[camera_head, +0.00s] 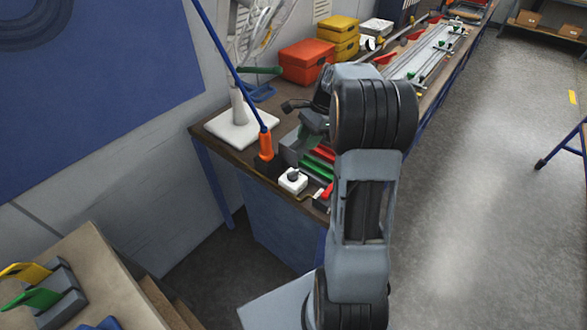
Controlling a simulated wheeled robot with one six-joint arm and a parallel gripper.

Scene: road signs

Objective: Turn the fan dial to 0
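A small white box (292,181) with a dark round knob (294,175) on top sits near the front end of the workbench; it looks like the fan dial. The knob is too small to read its setting. A white stand with a flat square base (243,127) is behind it to the left; its top is cut off by the frame edge. My gripper (297,106) is at the end of my arm, above and behind the white box and apart from it. My arm partly hides it, and I cannot tell whether its fingers are open or shut.
An orange-handled blue rod (266,146) stands left of the white box. Red and green pieces (318,163) lie in a grey holder just right of it. Red (305,62) and yellow (338,36) cases are farther back.

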